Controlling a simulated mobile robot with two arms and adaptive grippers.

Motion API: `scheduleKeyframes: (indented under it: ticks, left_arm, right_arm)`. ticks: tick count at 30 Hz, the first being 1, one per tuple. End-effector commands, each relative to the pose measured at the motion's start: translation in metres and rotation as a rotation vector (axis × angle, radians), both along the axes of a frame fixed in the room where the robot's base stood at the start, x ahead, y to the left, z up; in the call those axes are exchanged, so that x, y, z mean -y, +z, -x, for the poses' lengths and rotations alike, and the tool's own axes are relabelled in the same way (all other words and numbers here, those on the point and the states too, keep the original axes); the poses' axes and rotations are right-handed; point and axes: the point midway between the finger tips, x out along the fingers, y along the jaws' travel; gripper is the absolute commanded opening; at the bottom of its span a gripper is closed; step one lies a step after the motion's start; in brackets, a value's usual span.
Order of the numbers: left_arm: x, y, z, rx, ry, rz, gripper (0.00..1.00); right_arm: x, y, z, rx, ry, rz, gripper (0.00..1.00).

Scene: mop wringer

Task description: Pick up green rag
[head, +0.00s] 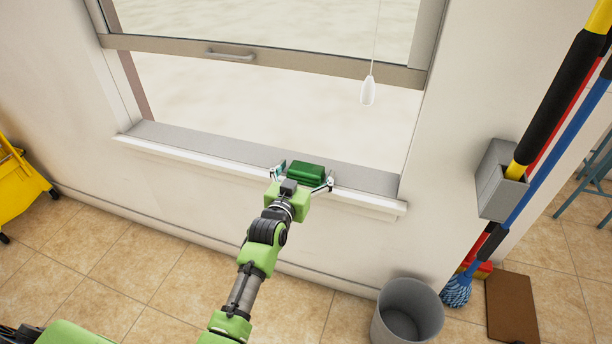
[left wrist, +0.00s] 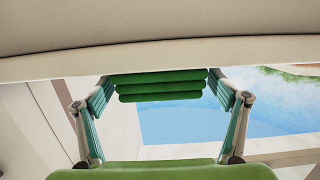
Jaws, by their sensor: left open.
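The green rag (head: 306,172) is folded and lies on the window sill, toward its right half. My left gripper (head: 303,178) is at the sill, with its fingers spread to either side of the rag. In the left wrist view the rag (left wrist: 160,86) shows as stacked green folds between the two open fingers of my left gripper (left wrist: 162,98). I cannot tell whether a finger touches it. My right gripper is in neither view.
The window sash (head: 260,61) is raised above the sill (head: 205,146). A white cord pull (head: 367,92) hangs at right. A grey bin (head: 408,312) stands on the floor. A grey wall holder (head: 500,180) has long-handled tools. A yellow bucket (head: 18,188) is at far left.

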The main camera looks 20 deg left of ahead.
Motion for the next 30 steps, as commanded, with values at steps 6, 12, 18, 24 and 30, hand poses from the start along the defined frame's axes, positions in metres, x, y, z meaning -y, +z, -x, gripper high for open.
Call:
scheduleKeyframes:
  ticks: [6, 12, 18, 24, 30]
  left_arm:
    - [0.000, 0.000, 0.000, 0.000, 0.000, 0.000, 0.73]
    - [0.000, 0.000, 0.000, 0.000, 0.000, 0.000, 0.51]
    - [0.000, 0.001, 0.000, 0.000, 0.000, 0.000, 0.51]
    - [0.000, 0.014, 0.000, 0.003, 0.000, 0.000, 0.51]
    - [0.000, 0.044, 0.000, 0.003, 0.001, 0.000, 0.51]
  right_arm:
    - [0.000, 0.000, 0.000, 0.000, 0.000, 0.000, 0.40]
    - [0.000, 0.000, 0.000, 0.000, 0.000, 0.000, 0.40]
    - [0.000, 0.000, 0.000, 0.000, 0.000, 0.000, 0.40]
    - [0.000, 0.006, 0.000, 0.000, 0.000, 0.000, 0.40]
    - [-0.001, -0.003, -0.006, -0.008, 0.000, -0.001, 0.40]
